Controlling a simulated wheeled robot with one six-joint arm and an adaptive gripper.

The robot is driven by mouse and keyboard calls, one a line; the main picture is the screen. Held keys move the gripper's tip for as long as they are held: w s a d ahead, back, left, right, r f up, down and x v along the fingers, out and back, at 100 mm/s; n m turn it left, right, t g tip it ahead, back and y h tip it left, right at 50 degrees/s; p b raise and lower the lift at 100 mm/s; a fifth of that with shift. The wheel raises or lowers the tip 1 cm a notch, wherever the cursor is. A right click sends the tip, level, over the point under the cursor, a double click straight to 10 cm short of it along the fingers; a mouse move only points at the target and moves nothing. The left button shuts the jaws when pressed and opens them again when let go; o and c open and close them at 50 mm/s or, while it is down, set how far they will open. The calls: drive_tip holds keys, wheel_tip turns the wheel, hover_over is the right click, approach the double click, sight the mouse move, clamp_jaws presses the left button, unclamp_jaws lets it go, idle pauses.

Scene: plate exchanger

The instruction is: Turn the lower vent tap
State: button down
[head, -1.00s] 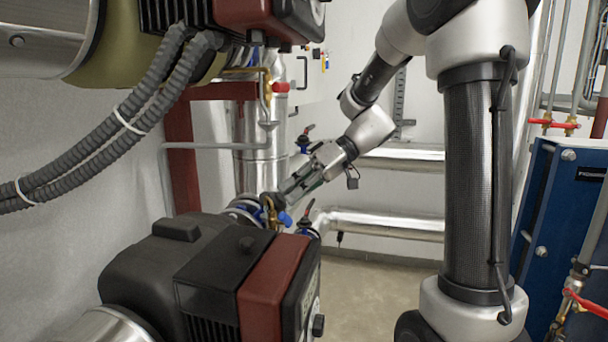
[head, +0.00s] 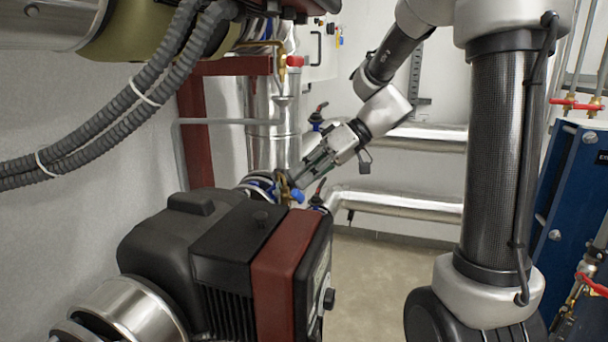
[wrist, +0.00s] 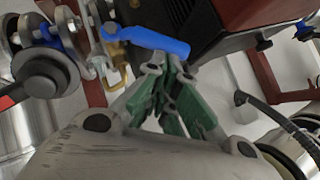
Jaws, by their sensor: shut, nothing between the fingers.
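The lower vent tap has a blue lever (wrist: 150,41) and a brass body (wrist: 109,32) in the wrist view. In the head view its blue lever (head: 297,195) shows small beside the pump, partly covered by my gripper. My gripper (wrist: 167,67) is shut and empty, with green-sided fingers. Its fingertips (head: 294,182) are right by the lever. In the wrist view they lie just below the lever's middle and right part; I cannot tell whether they touch it.
A black and red pump head (head: 260,260) stands close in front of the tap. Above are a red-capped tap (head: 294,62) and grey hoses (head: 150,90). Silver pipes (head: 400,205) run behind. A blue plate exchanger (head: 575,200) stands at the right. The floor (head: 375,275) between is clear.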

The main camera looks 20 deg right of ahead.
sight(299, 193)
drive_tip(key=shift+s+a, duration=0.1)
drive_tip(key=shift+s, duration=0.05)
drive_tip(key=shift+s+a+f+n+t+h, duration=0.25)
drive_tip(key=shift+s+n+t+h, duration=0.1)
drive_tip(key=shift+s+t+h, duration=0.1)
drive_tip(key=shift+s+a+f+n+t+h, duration=0.25)
drive_tip(key=shift+s+n+t+h, duration=0.1)
drive_tip(key=shift+t+h, duration=0.1)
drive_tip(key=shift+s+a+f+n+t+h, duration=0.35)
drive_tip(key=shift+s+f+n+t+h, duration=0.05)
drive_tip(key=shift+f+t+h, duration=0.1)
drive_tip(key=shift+f, duration=0.1)
drive_tip(key=shift+s+a+f, duration=0.15)
drive_tip(key=shift+s+f, duration=0.05)
drive_tip(key=shift+f, duration=0.15)
